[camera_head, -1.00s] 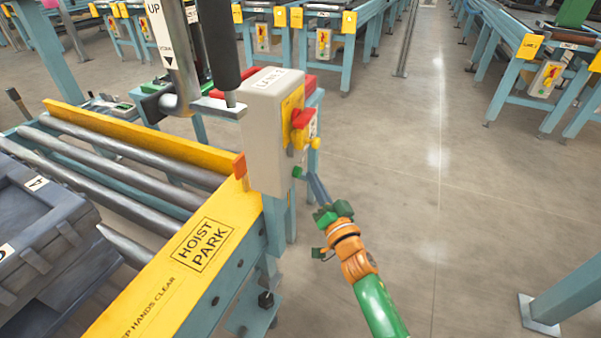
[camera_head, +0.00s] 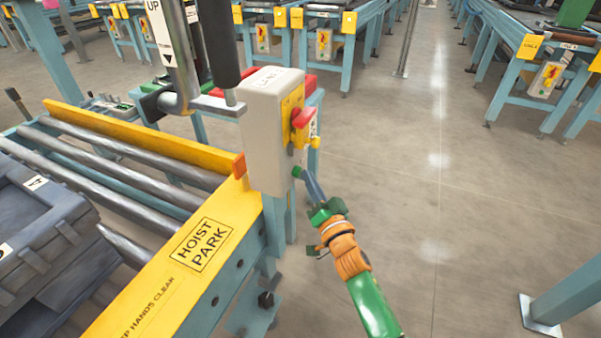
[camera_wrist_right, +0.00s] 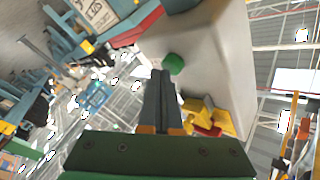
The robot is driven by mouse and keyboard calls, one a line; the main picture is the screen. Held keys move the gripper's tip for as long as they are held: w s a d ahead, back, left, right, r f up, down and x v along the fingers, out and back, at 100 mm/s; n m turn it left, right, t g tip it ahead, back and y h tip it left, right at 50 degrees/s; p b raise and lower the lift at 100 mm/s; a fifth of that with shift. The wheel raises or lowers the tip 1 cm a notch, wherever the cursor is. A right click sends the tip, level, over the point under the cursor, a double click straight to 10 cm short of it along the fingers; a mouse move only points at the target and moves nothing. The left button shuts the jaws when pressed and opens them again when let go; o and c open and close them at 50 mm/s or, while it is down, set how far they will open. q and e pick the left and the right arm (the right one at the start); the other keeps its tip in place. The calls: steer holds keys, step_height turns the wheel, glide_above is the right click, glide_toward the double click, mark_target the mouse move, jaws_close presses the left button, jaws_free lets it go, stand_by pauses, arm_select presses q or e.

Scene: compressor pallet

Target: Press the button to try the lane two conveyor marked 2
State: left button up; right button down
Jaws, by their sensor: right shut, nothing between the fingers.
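A pale grey control box (camera_head: 262,140) with worn lane lettering on top stands at the end of the roller conveyor. It has a red and yellow switch (camera_head: 301,121) on its face and a small green button (camera_head: 297,172) low down. My right gripper (camera_head: 305,174) is shut and empty, its narrow grey fingertips right by the green button. The right wrist view shows the same green button (camera_wrist_right: 174,64) just beyond the closed fingertips (camera_wrist_right: 161,74); I cannot tell whether they touch. My left gripper is not in view.
The yellow HOIST PARK rail (camera_head: 190,255) runs along the conveyor's near side. A hoist with a black grip (camera_head: 217,45) hangs close to the box. A dark case (camera_head: 45,225) sits at left on the rollers. Floor (camera_head: 450,220) right of my arm is clear.

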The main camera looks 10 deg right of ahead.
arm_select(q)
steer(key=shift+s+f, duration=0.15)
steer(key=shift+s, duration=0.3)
arm_select(e)
steer(key=shift+w+a, duration=0.15)
steer(key=shift+a, duration=0.1)
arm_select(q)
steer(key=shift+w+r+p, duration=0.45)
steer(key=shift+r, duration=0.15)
arm_select(e)
steer(key=shift+s+d, duration=0.5)
steer(key=shift+d, duration=0.25)
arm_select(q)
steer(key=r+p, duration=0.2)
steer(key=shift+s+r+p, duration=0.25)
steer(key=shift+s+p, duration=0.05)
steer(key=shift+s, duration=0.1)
arm_select(e)
steer(key=s+d, duration=0.2)
steer(key=d, duration=0.2)
steer(key=shift+s+d, duration=0.1)
steer(key=shift+s, duration=0.3)
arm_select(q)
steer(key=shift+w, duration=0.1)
